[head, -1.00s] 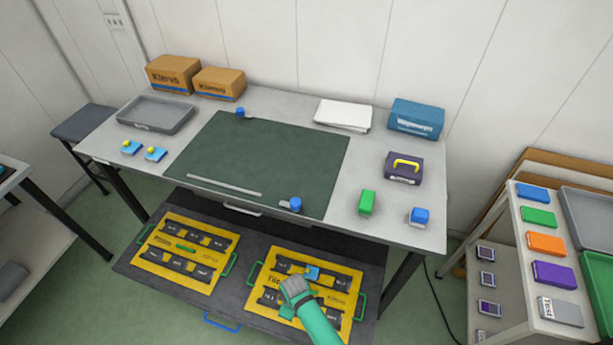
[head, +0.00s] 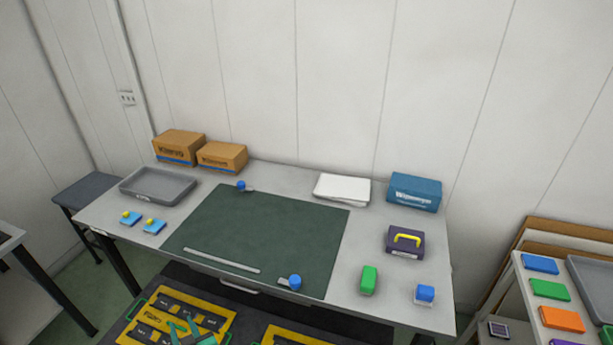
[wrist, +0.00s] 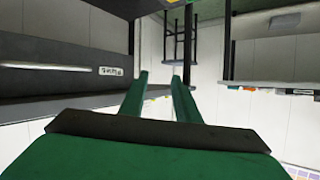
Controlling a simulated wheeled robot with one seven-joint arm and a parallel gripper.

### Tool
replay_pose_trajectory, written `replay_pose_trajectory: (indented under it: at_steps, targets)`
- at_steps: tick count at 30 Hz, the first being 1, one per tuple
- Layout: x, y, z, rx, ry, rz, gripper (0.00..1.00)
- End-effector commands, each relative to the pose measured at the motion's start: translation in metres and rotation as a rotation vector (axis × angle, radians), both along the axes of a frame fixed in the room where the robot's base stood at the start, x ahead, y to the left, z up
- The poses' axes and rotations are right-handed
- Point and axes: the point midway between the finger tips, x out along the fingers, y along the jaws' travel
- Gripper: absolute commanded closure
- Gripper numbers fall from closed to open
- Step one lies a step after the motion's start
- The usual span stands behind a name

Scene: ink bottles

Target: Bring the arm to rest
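My gripper (head: 183,328) shows at the bottom edge of the head view, with its green fingers in front of the left yellow tray (head: 220,322) on the lower shelf. The rest of my arm is out of that view. In the wrist view my gripper (wrist: 160,82) has its two green fingers apart, with nothing between them. Whether the fingers touch the tray cannot be told.
The table (head: 390,300) stands above the lower shelf and holds a dark green mat (head: 265,235), a grey tray (head: 130,190), boxes and several small blocks. A cart (head: 525,310) with coloured blocks stands at the right. A grey stool (head: 88,188) is at the left.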

Motion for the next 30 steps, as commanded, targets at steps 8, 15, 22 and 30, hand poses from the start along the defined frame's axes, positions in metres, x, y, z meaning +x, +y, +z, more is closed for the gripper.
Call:
replay_pose_trajectory:
  at_steps: [8,15,22,30]
  targets:
    - [-0.057,-0.041,0.02,0.203,0.007,-0.265,0.71]
    - [-0.132,-0.115,0.009,0.247,0.019,-0.475,0.71]
    - [-0.218,-0.202,0.007,0.184,-0.005,-0.614,0.71]
    - [-0.305,-0.302,0.043,0.034,-0.095,-0.651,0.71]
